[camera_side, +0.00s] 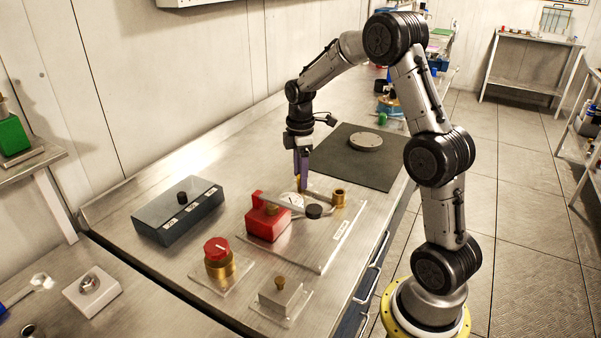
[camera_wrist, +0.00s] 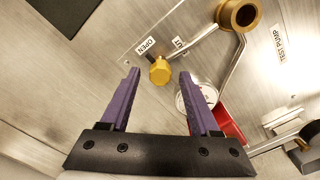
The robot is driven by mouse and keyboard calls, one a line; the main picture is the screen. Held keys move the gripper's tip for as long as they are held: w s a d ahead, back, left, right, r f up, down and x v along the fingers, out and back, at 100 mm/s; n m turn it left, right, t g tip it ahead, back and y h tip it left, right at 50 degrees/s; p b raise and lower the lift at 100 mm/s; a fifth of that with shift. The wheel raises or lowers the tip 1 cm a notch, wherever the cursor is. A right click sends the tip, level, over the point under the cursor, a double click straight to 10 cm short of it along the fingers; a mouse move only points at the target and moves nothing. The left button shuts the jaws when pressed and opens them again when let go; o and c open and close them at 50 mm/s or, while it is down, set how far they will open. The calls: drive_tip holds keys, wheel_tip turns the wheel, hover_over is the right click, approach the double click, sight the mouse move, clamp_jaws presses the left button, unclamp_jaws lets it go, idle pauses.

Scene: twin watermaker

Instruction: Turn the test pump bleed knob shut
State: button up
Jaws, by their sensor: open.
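The bleed knob (camera_wrist: 160,70) is a small yellow brass knob on the test pump's metal plate (camera_wrist: 205,55). An OPEN label (camera_wrist: 146,46) and a partly hidden second label (camera_wrist: 179,44) sit near it. My gripper (camera_wrist: 159,76) is open, its purple fingers pointing down at the plate. In the wrist view the knob shows between the fingertips, slightly past them; I cannot tell whether they touch it. In the side view my gripper (camera_side: 301,180) is low over the plate's back edge. The red pump body (camera_side: 266,220) stands in front of it.
A white gauge (camera_wrist: 192,98) is close to the right finger and partly hidden by it. A brass cup (camera_side: 339,197) and a black-ended lever (camera_side: 314,211) are near my gripper. A dark mat (camera_side: 362,172) with a grey disc lies behind. A dark box (camera_side: 178,214) stands left.

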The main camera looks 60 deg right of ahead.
clamp_jaws()
drive_tip(key=shift+m, duration=0.3)
drive_tip(key=m, duration=0.3)
drive_tip(key=shift+m, duration=0.3)
drive_tip(key=m, duration=0.4)
drive_tip(key=shift+d+m, duration=0.1)
drive_tip(key=shift+m, duration=0.2)
drive_tip(key=m, duration=0.9)
drive_tip(key=shift+d+r, duration=0.1)
